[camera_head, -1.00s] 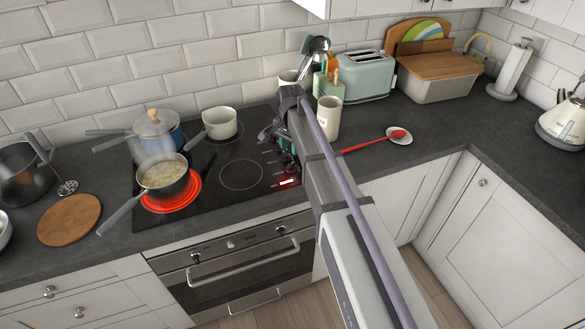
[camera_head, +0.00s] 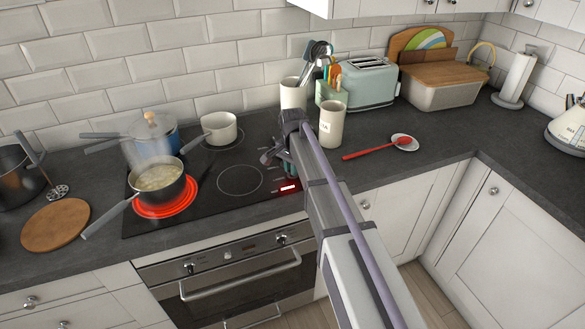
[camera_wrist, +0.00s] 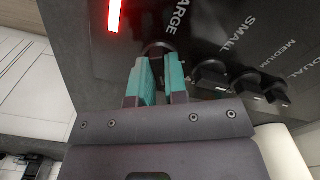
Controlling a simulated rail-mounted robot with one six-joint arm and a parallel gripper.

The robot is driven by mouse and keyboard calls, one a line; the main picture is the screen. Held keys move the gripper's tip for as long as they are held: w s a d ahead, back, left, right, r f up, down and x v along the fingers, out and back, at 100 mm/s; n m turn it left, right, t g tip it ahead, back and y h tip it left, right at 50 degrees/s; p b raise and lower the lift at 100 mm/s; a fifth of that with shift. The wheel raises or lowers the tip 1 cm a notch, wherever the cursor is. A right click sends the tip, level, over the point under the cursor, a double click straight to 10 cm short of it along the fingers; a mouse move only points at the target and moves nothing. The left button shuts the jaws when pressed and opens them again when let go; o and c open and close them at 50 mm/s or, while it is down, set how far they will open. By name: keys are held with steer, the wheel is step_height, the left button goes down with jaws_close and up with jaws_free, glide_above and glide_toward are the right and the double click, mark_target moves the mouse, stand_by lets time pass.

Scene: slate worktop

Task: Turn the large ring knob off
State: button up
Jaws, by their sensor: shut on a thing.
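The round black knob (camera_wrist: 158,49) beside the printed word LARGE shows in the wrist view, at the tips of my gripper (camera_wrist: 161,76). The teal fingers are shut on it from both sides and hide part of it, so I cannot tell which way it points. In the head view my gripper (camera_head: 291,172) is low over the right side of the black hob (camera_head: 215,205). A ring (camera_head: 165,208) glows red at the hob's front left, under a dark saucepan (camera_head: 157,190) of steaming food. A red display (camera_head: 288,187) is lit near my gripper.
Several other black knobs, one (camera_wrist: 211,75) by SMALL, sit close to the right in the wrist view. A blue lidded pot (camera_head: 152,133) and a cream pot (camera_head: 219,129) stand at the back of the hob. A cream canister (camera_head: 332,124) and red spoon (camera_head: 378,149) are right of my arm.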

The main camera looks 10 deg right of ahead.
steer(key=shift+n, duration=0.3)
jaws_close()
steer(key=n, duration=1.1)
steer(key=shift+n, duration=0.3)
stand_by(0.3)
steer(key=o, duration=0.7)
jaws_free()
